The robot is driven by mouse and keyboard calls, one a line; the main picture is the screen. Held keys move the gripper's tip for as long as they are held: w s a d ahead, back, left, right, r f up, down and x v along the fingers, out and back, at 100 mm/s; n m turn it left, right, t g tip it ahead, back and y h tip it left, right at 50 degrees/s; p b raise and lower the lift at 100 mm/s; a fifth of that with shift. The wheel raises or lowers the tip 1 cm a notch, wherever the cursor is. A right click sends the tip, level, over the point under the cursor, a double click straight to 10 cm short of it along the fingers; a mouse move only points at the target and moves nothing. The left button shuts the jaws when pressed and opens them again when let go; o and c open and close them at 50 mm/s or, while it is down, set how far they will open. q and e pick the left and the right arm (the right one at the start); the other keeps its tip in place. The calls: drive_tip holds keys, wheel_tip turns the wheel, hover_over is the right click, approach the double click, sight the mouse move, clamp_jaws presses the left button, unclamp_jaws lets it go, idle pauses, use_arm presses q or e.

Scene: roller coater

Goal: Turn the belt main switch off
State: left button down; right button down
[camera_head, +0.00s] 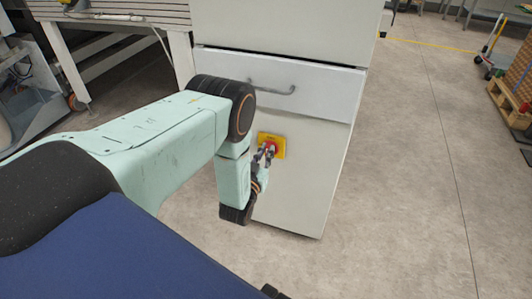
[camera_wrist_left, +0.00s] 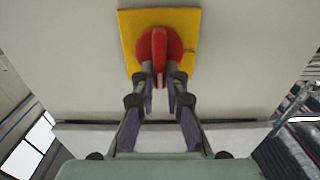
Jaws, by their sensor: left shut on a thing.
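The belt main switch is a red rotary knob (camera_wrist_left: 153,44) on a yellow square plate (camera_wrist_left: 187,22), fixed to the face of a light grey cabinet (camera_head: 290,195). In the head view the yellow plate (camera_head: 279,146) shows on the cabinet's lower front, with the knob partly hidden by the fingers. My left gripper (camera_head: 266,152) reaches the switch from the left. In the left wrist view the left gripper's fingertips (camera_wrist_left: 160,82) lie on either side of the knob's red grip bar and are shut on it. The bar stands about upright in that view. My right gripper is not in view.
A drawer with a grey handle (camera_head: 272,88) sits above the switch on the cabinet. A workbench (camera_head: 120,18) stands to the left. Open floor (camera_head: 420,170) lies to the right, with a wooden pallet (camera_head: 510,105) at the far right.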

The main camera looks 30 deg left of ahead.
use_arm(q)
drive_tip(key=shift+n, duration=0.3)
drive_tip(key=shift+s+a+f+n+b, duration=0.1)
drive_tip(key=shift+a+f+n+b, duration=0.3)
drive_tip(key=shift+n, duration=2.45)
drive_tip(key=shift+d+f+n+b, duration=0.15)
drive_tip(key=shift+n+b, duration=0.5)
drive_tip(key=shift+n, duration=2.15)
drive_tip(key=shift+s+a+f+n+b, duration=0.1)
drive_tip(key=shift+a+f+n+b, duration=0.35)
drive_tip(key=shift+n, duration=2.4)
drive_tip(key=shift+d+r, duration=0.15)
drive_tip(key=c, duration=1.4)
unclamp_jaws()
drive_tip(key=v, duration=1.2)
